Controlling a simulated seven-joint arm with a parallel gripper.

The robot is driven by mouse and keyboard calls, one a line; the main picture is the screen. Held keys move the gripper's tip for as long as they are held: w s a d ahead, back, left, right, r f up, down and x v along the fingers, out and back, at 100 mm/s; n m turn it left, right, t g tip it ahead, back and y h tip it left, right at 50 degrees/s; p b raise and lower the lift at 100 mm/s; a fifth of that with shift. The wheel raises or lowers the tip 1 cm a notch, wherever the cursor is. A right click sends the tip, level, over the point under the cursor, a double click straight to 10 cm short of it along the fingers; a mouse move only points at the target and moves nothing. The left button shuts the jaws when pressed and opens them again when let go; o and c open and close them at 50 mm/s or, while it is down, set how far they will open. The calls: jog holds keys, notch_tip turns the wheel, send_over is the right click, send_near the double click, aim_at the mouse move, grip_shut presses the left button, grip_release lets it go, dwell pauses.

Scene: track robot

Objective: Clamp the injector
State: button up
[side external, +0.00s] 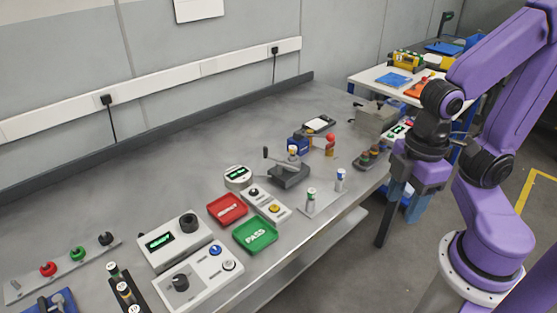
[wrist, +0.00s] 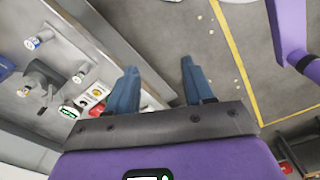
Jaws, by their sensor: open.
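A dark grey fixture with a lever (side external: 290,177), which looks like the clamp, stands mid-bench; its lever handle sticks up at the left. It also shows in the wrist view (wrist: 40,86). Two small pale cylinders stand on a thin plate right of it: a green-banded one (side external: 311,197) and a blue-marked one (side external: 340,180). I cannot tell which item is the injector. Both cylinders appear in the wrist view, one upper left (wrist: 33,43) and one lower (wrist: 79,77). My gripper (side external: 396,226) hangs open and empty, fingers down, beyond the bench's front edge; its fingers also show in the wrist view (wrist: 160,86).
Red tray (side external: 227,210), green PASS tray (side external: 255,235), button box (side external: 265,204) and round display (side external: 237,177) sit left of the fixture. A blue box (side external: 299,144) and red-topped item (side external: 330,146) stand behind. A side table (side external: 380,78) is at the back right.

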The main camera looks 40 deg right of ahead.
jog(key=shift+c, duration=1)
jog(key=w+a+r+m, duration=0.25)
jog(key=w+a, duration=0.35)
jog(key=w, duration=0.6)
jog(key=m, duration=0.6)
send_over(265, 149)
jog(key=f, duration=1.6)
jog(key=shift+w+d+f, duration=0.25)
jog(key=shift+d+f, duration=0.05)
jog(key=shift+f, duration=0.05)
